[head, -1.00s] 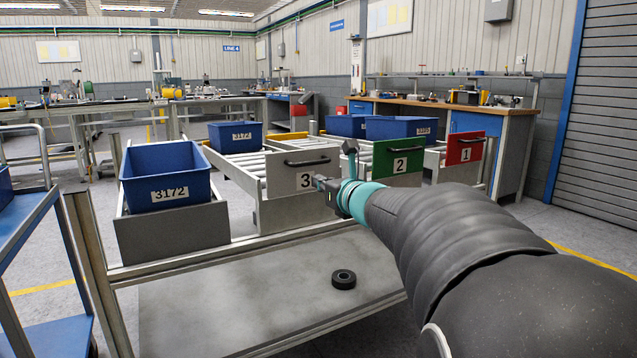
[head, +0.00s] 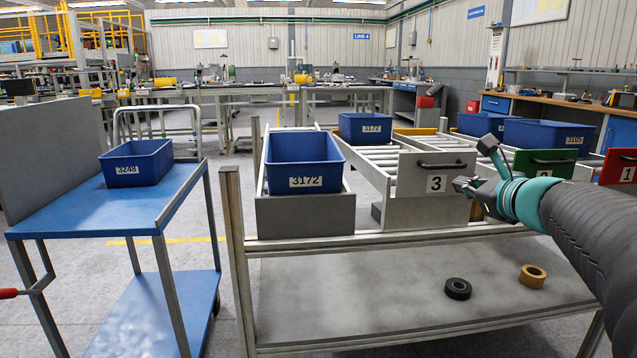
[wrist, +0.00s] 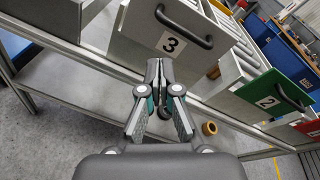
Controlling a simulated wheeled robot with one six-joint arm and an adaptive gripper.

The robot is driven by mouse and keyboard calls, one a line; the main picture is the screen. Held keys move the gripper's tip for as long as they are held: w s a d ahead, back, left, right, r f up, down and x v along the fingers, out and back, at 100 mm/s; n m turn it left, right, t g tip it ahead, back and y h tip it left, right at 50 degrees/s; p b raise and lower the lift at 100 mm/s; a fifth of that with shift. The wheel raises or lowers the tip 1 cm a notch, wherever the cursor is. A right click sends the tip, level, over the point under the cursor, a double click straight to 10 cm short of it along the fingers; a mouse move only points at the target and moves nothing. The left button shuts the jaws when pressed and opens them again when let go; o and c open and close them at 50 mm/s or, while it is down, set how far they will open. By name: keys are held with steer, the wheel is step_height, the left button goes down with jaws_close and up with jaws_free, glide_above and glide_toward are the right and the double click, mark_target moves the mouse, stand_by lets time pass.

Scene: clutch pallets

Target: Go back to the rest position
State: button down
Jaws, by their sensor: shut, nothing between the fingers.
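My gripper (head: 468,187) is in front of the grey drawer front marked 3 (head: 435,185), at its lower right, with its arm coming in from the right edge. In the wrist view my gripper (wrist: 160,72) has its fingers together, with nothing between them. The drawer front marked 3 (wrist: 150,50) with its dark handle is just beyond the fingertips there. I cannot tell whether the fingers touch it.
A black tape roll (head: 458,289) and a tan roll (head: 532,277) lie on the lower shelf (head: 350,300). Blue bin 3172 (head: 304,163) stands left of drawer 3. A blue cart (head: 110,215) carrying bin 3248 (head: 136,164) stands at left. Green drawer 2 (head: 530,164) is at right.

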steer(key=s+a+f+n+g, duration=0.3)
steer(key=s+a+f+n, duration=0.15)
steer(key=f+n, duration=0.25)
steer(key=s+a+f+n+g, duration=0.35)
steer(key=s+f+n, duration=0.25)
steer(key=f+n, duration=0.2)
steer(key=s+a+f+n+g+h, duration=0.1)
steer(key=s+a+f+n, duration=0.2)
steer(key=s+n, duration=0.3)
steer(key=s+a+f+n+g+h, duration=0.1)
steer(key=s+a+f+n+g, duration=0.1)
steer(key=s+n, duration=0.5)
steer(key=shift+s+a+f, duration=0.65)
steer(key=shift+s+f, duration=0.35)
steer(key=shift+s, duration=0.5)
